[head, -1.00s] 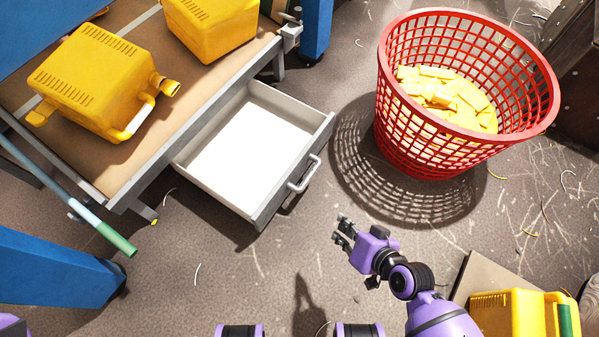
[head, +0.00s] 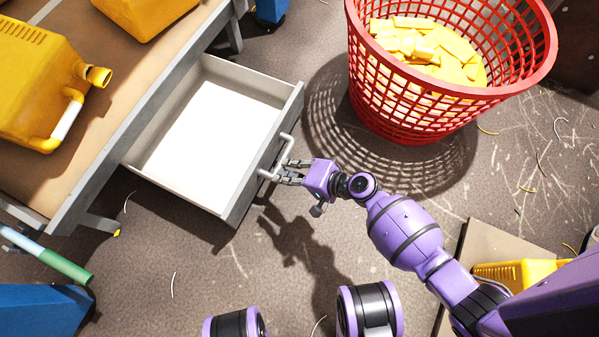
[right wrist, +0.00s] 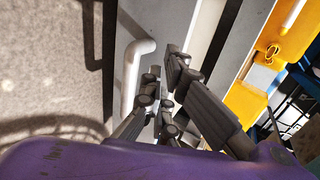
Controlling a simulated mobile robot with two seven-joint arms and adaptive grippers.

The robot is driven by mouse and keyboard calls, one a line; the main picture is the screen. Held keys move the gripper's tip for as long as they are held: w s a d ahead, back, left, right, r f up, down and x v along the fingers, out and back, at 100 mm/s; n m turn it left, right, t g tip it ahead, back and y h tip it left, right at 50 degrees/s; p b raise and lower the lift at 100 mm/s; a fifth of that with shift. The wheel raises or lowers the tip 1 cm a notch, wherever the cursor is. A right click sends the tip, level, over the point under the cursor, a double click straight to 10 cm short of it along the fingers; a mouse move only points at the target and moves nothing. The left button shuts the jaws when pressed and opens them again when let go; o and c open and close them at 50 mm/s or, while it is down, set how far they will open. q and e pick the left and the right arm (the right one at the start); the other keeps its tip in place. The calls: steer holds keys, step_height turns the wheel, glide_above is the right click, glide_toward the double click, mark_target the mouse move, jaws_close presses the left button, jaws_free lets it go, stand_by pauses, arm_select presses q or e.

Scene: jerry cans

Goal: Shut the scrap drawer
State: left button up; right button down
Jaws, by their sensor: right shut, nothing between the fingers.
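The scrap drawer (head: 246,186) is pulled out from under the workbench at the left. It is grey with a bare white floor. Its pale bar handle (head: 277,158) is on the front panel and also shows in the right wrist view (right wrist: 131,78). My right gripper (head: 289,172) is at the handle, fingers pointing at the drawer front. In the right wrist view, the dark fingers (right wrist: 163,72) are beside the handle and hold nothing. I cannot tell whether they touch the handle or the panel. My left gripper is out of view.
The workbench (head: 95,120) carries yellow jerry cans (head: 38,88). A red basket (head: 400,112) of yellow scraps stands right of the drawer. Another yellow can (head: 515,272) is at lower right. A green-ended bar (head: 62,264) juts out at lower left. The floor before the drawer is clear.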

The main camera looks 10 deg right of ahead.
mark_target(259, 163)
steer(key=w+a, duration=0.1)
steer(key=a, duration=0.1)
steer(key=w+a+f, duration=0.1)
steer(key=w+a, duration=0.1)
steer(key=shift+b, duration=0.3)
steer(key=shift+w+a+r, duration=0.1)
steer(key=shift+w+a, duration=0.05)
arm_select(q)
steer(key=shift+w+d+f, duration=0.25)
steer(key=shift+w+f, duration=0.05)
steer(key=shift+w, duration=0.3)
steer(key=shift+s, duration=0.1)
